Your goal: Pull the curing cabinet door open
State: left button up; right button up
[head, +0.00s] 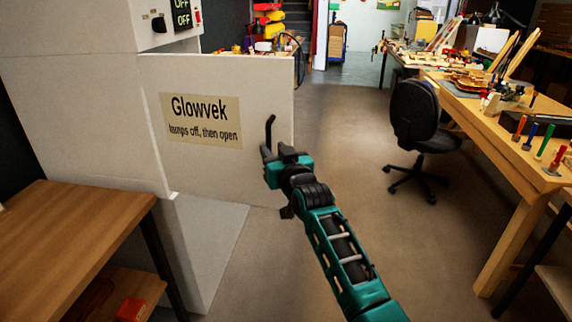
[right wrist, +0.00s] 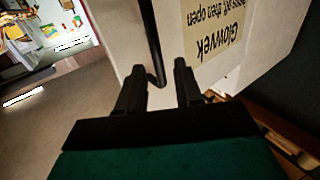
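The white curing cabinet door (head: 225,175) carries a tan label reading "Glowvek lamps off, then open". It stands out from the cabinet body (head: 75,115), its free edge to the right. The door's dark bar handle (head: 270,130) is near that edge. My right gripper (head: 276,152) is at the handle's lower end. In the right wrist view its fingers (right wrist: 160,85) are apart, and the handle (right wrist: 151,45) shows between their tips. I cannot tell whether a finger touches it. The door also shows there (right wrist: 225,75). My left gripper is not in view.
Two displays (head: 182,12) above the door read OFF. A wooden table (head: 70,225) stands at the lower left. A black office chair (head: 425,120) and a long workbench (head: 500,130) with tools are at the right. The floor (head: 330,130) between door and chair is clear.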

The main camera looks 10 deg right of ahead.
jog(key=v, duration=0.7)
jog(key=shift+s+p, duration=0.25)
jog(key=shift+p, duration=0.05)
jog(key=s+d+f+g+h, duration=0.1)
jog(key=s+d+f+g, duration=0.15)
jog(key=s+f, duration=0.5)
jog(key=s+d+f+g+h, duration=0.1)
jog(key=s+d+f, duration=0.35)
jog(key=f, duration=0.55)
jog(key=s+d+f+g, duration=0.1)
jog(key=s+f, duration=0.3)
jog(key=s, duration=0.5)
jog(key=s+d+f+g, duration=0.2)
jog(key=s+f, duration=0.3)
jog(key=s, duration=0.4)
jog(key=shift+s+d+f+h, duration=0.3)
jog(key=shift+s+d, duration=0.05)
jog(key=shift+s, duration=0.05)
